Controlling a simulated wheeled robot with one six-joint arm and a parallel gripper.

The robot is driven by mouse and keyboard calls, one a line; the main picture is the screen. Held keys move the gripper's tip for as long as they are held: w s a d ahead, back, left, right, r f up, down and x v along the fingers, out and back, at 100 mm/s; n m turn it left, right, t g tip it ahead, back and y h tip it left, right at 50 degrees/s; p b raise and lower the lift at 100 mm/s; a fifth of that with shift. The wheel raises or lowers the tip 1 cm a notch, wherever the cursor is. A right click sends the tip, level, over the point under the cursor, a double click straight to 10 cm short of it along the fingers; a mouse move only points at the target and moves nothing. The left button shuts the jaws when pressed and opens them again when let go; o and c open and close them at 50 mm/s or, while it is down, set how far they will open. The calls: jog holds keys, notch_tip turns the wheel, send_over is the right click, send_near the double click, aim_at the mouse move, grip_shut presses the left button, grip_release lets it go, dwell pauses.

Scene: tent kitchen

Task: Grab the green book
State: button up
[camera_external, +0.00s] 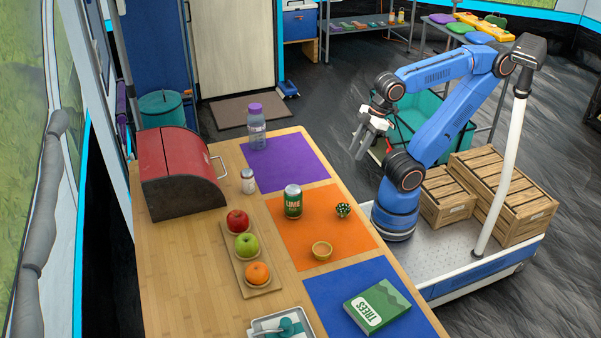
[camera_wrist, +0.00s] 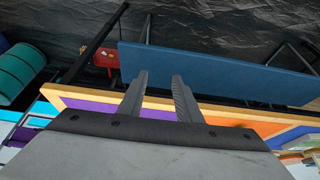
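My gripper (camera_external: 366,127) is raised beyond the table's right edge, near the purple mat and well away from the book. In the wrist view the two fingers (camera_wrist: 160,95) stand apart with nothing between them.
On the table (camera_external: 185,285) are a can (camera_external: 293,202), a small bowl (camera_external: 322,251), a bottle (camera_external: 257,130), a shaker (camera_external: 248,181), a fruit board (camera_external: 229,254), a red bread box (camera_external: 180,172) and a metal tray (camera_external: 258,325). Wooden crates (camera_external: 506,195) stand behind my arm.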

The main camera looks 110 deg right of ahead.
jog(key=o, duration=1.8)
jog(key=shift+c, duration=0.2)
